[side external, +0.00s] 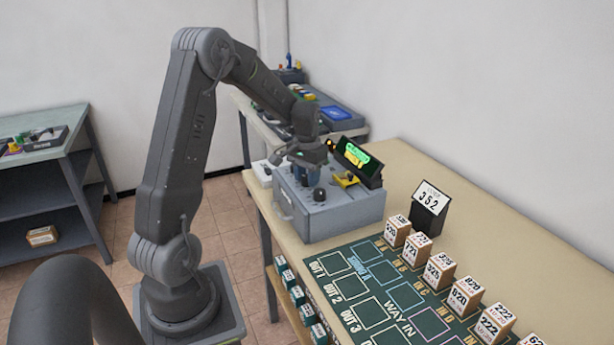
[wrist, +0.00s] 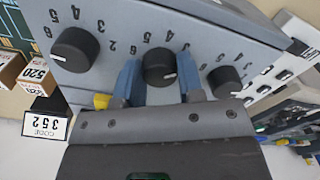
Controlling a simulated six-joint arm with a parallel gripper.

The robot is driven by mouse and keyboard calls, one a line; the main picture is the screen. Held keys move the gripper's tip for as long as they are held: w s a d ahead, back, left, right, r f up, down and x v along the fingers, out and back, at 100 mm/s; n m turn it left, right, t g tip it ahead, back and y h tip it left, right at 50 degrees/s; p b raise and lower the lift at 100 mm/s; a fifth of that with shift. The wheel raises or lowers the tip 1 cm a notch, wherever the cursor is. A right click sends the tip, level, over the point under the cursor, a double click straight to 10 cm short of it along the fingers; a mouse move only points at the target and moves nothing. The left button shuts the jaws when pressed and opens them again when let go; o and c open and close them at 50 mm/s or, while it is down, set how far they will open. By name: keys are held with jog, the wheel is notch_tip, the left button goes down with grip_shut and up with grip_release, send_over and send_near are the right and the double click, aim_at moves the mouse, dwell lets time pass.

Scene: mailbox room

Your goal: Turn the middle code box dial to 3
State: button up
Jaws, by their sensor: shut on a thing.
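The grey code box (side external: 322,212) stands on the table with black dials on top. My gripper (side external: 303,168) reaches down onto it from above. In the wrist view, my gripper (wrist: 158,64) has its two blue-grey fingers on either side of the middle dial (wrist: 159,70), shut on it. Digits print around this dial, with 2, 3, 4, 5 and 6 readable. A short white mark shows near its lower right edge; the digit it points to is unclear. Two other dials, one at left (wrist: 75,49) and one at right (wrist: 224,81), stand free. A card (side external: 430,197) reads CODE 352.
A dark display (side external: 357,162) with lit green and yellow areas stands at the box's back, a yellow part (side external: 347,180) beside it. Numbered boxes (side external: 440,271) line the green mat (side external: 375,290) at right. A second bench (side external: 338,113) with trays stands behind.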

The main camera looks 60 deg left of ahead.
jog(key=shift+n, duration=1.2)
jog(key=o, duration=0.9)
jog(key=shift+o, duration=0.2)
jog(key=shift+r, duration=0.1)
notch_tip(320, 180, up, 14)
